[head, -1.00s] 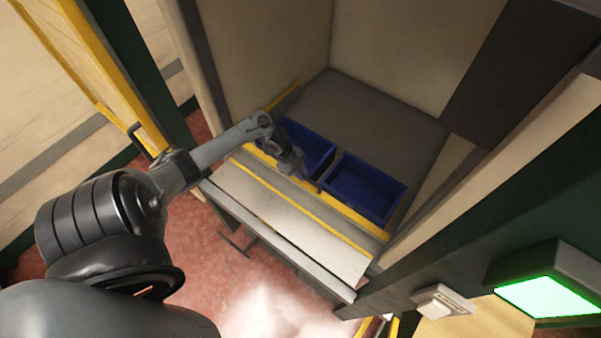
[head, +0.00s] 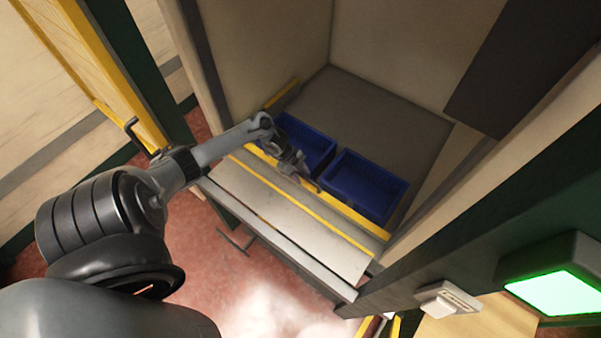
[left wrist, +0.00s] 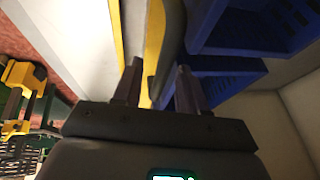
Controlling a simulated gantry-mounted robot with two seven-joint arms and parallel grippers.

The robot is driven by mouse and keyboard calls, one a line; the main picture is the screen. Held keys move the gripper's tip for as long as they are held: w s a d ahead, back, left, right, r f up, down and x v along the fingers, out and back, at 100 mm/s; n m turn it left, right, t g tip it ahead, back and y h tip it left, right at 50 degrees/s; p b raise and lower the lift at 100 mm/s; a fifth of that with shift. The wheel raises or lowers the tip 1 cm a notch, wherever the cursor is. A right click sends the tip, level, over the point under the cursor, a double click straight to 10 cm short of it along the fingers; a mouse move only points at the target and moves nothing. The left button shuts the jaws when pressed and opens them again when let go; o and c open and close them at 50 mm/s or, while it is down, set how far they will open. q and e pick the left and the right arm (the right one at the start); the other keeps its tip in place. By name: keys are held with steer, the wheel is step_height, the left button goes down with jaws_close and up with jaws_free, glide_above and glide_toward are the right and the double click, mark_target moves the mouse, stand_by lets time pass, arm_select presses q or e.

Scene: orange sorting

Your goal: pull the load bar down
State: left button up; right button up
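A yellow bar (head: 347,212) runs along the near side of two blue crates in the head view; it looks like the load bar. My left gripper (head: 312,186) is over this bar, in front of the crates. In the left wrist view my left gripper (left wrist: 158,82) has its two fingers apart. A yellow bar (left wrist: 154,40) runs through the gap between them; I cannot tell whether the fingers touch it. My right gripper is not in view.
The left blue crate (head: 310,140) and right blue crate (head: 372,180) stand on a grey surface beyond the bar. A pale shelf (head: 265,200) with a yellow stripe lies on the near side. Walls enclose the back. A lit green panel (head: 560,292) is at lower right.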

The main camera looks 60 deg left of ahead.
arm_select(q)
steer(key=shift+r, duration=0.1)
steer(key=p+v, duration=0.1)
steer(key=v, duration=0.9)
steer(key=shift+r, duration=0.35)
steer(key=shift+s+a, duration=0.15)
steer(key=shift+s, duration=0.05)
